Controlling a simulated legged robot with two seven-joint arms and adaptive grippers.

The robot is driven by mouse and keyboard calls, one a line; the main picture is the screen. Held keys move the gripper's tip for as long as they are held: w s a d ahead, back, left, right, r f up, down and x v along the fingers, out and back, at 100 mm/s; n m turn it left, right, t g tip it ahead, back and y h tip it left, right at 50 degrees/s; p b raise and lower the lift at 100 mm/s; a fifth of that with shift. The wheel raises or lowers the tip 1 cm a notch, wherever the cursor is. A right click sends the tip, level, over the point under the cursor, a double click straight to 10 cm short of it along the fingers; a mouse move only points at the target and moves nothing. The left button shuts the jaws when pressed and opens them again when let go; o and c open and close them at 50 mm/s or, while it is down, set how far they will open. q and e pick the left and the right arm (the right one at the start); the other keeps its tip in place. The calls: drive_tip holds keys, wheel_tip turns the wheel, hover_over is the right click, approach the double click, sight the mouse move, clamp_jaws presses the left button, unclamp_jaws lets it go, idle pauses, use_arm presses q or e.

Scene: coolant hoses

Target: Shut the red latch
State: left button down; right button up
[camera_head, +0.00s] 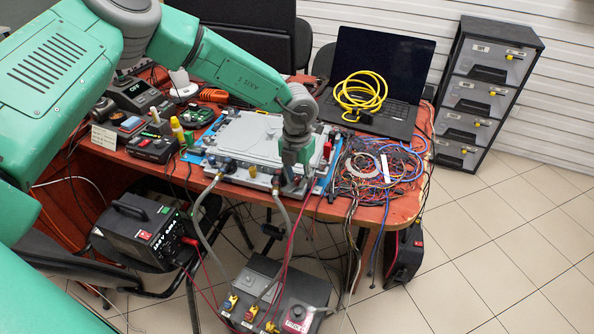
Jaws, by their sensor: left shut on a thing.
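The grey box-like unit (247,137) lies on a blue mat on the table. A small red part (327,149) stands at its right edge and looks like the red latch; its exact position is too small to tell. My left gripper (291,183) points down at the unit's front right corner, left of and nearer than the red part. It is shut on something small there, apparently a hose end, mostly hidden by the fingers. A grey hose (286,215) hangs down from this corner. Another grey hose (205,200) leaves the unit's front left. My right gripper is not in view.
Tangled wires (385,165) lie right of the unit. A laptop (378,75) with a coiled yellow cable (360,93) stands behind them. Tools and devices (150,147) crowd the left. A grey box (275,297) with hoses and cables sits below the table's front edge.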

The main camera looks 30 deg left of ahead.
sight(298, 178)
use_arm(q)
drive_tip(key=shift+w+r+m+p, duration=0.15)
drive_tip(key=shift+m+p, duration=0.55)
drive_tip(key=shift+m, duration=0.6)
drive_tip(key=c, duration=1.7)
unclamp_jaws()
drive_tip(key=shift+m, duration=0.3)
wheel_tip(298, 178, up, 12)
drive_tip(key=shift+f, duration=0.2)
